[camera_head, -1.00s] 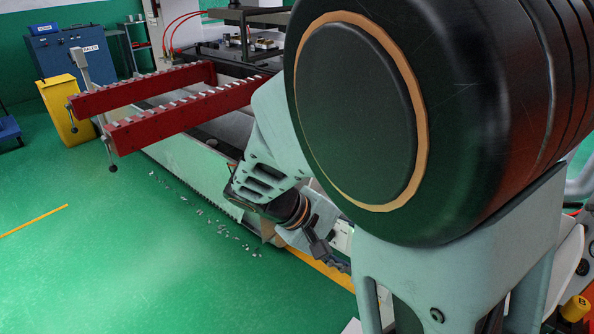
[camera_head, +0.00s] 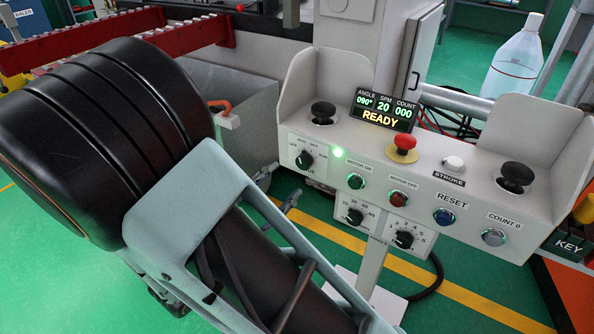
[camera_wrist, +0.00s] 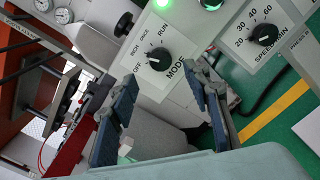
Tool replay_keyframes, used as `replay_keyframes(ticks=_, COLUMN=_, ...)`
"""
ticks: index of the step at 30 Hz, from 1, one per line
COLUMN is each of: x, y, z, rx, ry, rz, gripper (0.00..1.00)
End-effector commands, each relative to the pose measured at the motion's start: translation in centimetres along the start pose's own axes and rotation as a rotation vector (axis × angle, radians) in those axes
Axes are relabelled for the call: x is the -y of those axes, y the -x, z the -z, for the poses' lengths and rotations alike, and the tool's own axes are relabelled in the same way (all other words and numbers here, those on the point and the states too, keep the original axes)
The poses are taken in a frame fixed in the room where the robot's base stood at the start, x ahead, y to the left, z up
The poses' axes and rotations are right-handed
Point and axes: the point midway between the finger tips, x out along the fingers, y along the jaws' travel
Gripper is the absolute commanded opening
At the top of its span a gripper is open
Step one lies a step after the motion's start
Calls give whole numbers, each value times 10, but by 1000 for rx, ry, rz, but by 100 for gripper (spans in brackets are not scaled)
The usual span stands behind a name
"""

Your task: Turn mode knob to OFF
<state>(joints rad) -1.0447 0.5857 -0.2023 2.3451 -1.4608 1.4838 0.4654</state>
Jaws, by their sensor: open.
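The mode knob (camera_head: 304,160) is a black round knob on a white plate at the left of the control console's front. In the wrist view the mode knob (camera_wrist: 158,61) has the labels OFF, INCH, ONCE and RUN around it, with MODE beside it. I cannot tell surely which label its pointer faces. My gripper (camera_wrist: 163,76) is open and empty, its two fingers spread just below the knob in the picture, apart from it. In the head view my gripper (camera_head: 284,181) shows partly, left of and below the knob.
A lit green lamp (camera_head: 338,152), the motor on button (camera_head: 356,181), a speed knob (camera_head: 353,216) and another selector (camera_head: 404,239) sit near the mode knob. A red emergency button (camera_head: 403,145) and black palm buttons top the console. A grey bin (camera_head: 250,105) stands left.

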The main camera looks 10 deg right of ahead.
Motion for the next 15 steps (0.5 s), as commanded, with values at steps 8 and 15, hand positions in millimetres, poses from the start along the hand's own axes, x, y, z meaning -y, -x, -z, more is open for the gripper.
replay_keyframes(ticks=8, x=2, y=-51, z=1, rx=2, ry=-3, rz=5, gripper=44)
replay_keyframes(ticks=15, x=1, y=-69, z=0, rx=-1, ry=-2, rz=3, gripper=44)
